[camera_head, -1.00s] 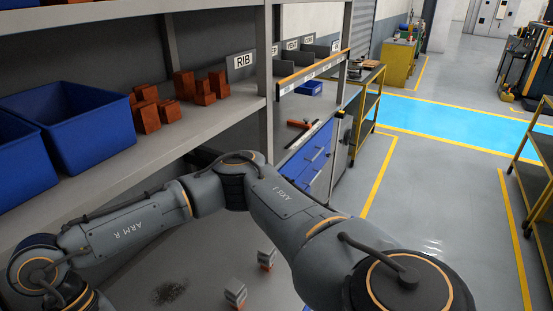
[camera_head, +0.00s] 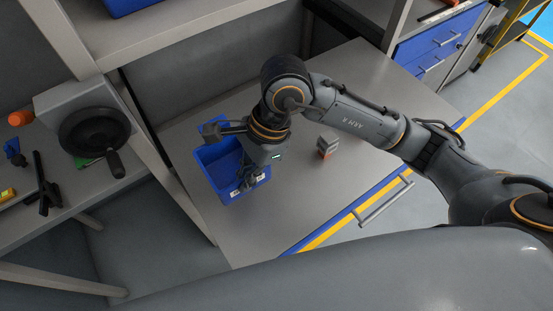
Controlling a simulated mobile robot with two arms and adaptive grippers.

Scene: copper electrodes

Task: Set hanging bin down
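A small blue bin (camera_head: 208,172) is over the grey worktop in the middle of the camera_head view, with white label patches on its near wall. My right gripper (camera_head: 247,184) points down at the bin's near right wall, and its fingers appear closed on that wall. My wrist hides part of the bin's inside and right side. I cannot tell whether the bin's base touches the worktop. My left gripper is not in view.
A small grey and orange block stack (camera_head: 327,146) stands on the worktop (camera_head: 225,226) right of the bin. A shelf post (camera_head: 165,160) rises close to the left. A bench with a black handwheel (camera_head: 95,133) is further left. The worktop's front area is clear.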

